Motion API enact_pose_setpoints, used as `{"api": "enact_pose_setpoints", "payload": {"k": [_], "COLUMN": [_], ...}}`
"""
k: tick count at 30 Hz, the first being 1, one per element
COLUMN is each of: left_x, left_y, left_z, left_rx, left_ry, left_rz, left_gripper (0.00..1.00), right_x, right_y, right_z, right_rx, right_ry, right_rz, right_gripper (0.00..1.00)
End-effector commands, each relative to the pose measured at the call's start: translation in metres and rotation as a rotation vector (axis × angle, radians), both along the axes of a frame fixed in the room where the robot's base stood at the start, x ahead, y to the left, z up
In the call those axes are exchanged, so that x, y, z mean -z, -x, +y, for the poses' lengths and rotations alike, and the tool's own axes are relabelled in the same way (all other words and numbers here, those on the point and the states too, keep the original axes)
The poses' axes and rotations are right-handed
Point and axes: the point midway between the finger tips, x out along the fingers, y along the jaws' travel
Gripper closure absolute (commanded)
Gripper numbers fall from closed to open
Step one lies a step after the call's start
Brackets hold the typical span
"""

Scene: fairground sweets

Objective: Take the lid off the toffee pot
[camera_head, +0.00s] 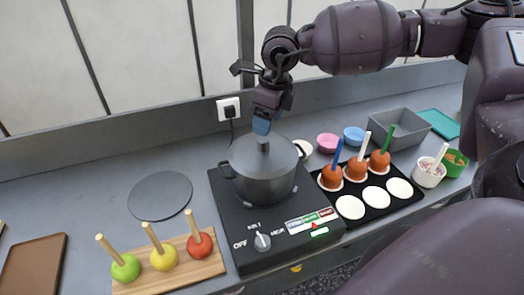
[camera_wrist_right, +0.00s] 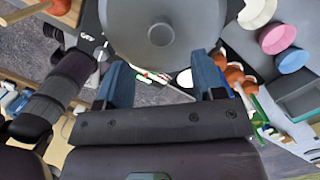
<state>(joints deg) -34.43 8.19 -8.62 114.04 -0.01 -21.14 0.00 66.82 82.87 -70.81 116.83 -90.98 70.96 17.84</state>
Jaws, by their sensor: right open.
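The dark grey toffee pot (camera_head: 262,186) stands on a black hotplate (camera_head: 230,228), with its grey lid (camera_head: 285,154) on. The lid has a round knob (camera_head: 263,146) on top. In the right wrist view the lid (camera_wrist_right: 130,20) fills the top middle, with its knob (camera_wrist_right: 161,35) roughly centred. My right gripper (camera_head: 262,127) is just above the knob, pointing down. In the wrist view the blue fingers of my right gripper (camera_wrist_right: 162,78) are apart with nothing between them. I cannot tell whether a fingertip touches the knob. My left gripper does not show.
A round dark mat (camera_head: 160,196) lies left of the hotplate. A wooden board (camera_head: 170,268) with apples on sticks is at front left. Right of the pot, a black tray (camera_head: 378,212) holds toffee apples and white discs. A grey bin (camera_head: 400,125) and small bowls stand behind it.

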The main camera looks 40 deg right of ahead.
Motion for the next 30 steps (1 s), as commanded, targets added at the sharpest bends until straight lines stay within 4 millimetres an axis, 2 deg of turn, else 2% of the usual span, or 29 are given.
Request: {"api": "enact_pose_setpoints", "payload": {"k": [3, 10, 19, 29, 30], "left_x": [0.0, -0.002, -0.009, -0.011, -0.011], "left_y": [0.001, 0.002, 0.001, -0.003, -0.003], "left_z": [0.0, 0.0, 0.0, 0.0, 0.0], "left_rx": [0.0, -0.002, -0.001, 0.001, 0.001], "left_ry": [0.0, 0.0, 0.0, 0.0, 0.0], "left_rz": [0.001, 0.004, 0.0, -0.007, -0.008], "left_gripper": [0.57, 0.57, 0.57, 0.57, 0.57], "right_x": [0.013, 0.026, 0.063, 0.069, 0.069], "right_y": [-0.002, -0.005, -0.012, -0.013, -0.013], "right_z": [0.001, 0.002, 0.005, 0.004, 0.004], "right_rx": [0.0, 0.0, 0.0, 0.0, 0.0], "right_ry": [-0.001, -0.001, -0.001, -0.001, -0.001], "right_rz": [0.001, 0.001, 0.001, -0.001, -0.001], "right_gripper": [0.37, 0.37, 0.37, 0.37, 0.43]}}
